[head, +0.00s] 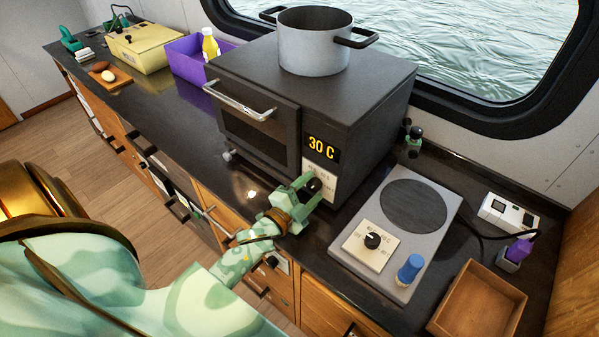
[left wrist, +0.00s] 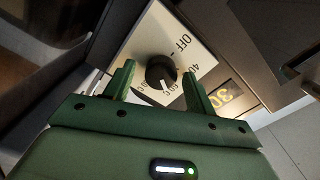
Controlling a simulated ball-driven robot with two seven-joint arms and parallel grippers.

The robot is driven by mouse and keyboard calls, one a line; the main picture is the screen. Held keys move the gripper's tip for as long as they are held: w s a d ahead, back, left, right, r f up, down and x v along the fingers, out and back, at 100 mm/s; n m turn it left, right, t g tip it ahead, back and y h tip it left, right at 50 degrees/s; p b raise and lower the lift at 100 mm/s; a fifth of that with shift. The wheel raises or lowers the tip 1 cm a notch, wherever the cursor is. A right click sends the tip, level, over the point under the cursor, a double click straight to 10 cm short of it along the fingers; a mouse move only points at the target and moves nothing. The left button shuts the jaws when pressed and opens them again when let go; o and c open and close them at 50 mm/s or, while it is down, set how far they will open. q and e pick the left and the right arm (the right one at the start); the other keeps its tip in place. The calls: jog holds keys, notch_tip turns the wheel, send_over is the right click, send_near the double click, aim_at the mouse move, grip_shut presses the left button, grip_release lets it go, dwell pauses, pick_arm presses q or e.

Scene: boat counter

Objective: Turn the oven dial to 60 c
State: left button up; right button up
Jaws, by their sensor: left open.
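The dark oven (head: 330,110) stands on the counter, and its orange display (head: 321,148) reads 30 C. The oven dial (left wrist: 161,72) is a black knob with a white pointer line on a pale plate with OFF, 40 and other marks, some too small to read. My green left gripper (head: 308,190) is at the oven's lower front, by the dial. In the left wrist view its two fingers (left wrist: 157,85) stand open, one on each side of the dial. I cannot tell whether they touch it. My right gripper is not in view.
A steel pot (head: 314,42) stands on the oven. To the right are a hotplate (head: 400,225) with its own knob (head: 373,240), a blue-capped item (head: 410,268) and a wooden tray (head: 478,302). A purple bin (head: 190,62) and yellow bottle (head: 210,46) stand to the left.

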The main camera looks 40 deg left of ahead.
pick_arm(q)
jog(key=s+a+b, duration=0.1)
jog(key=s, duration=1.5)
jog(key=shift+a, duration=0.1)
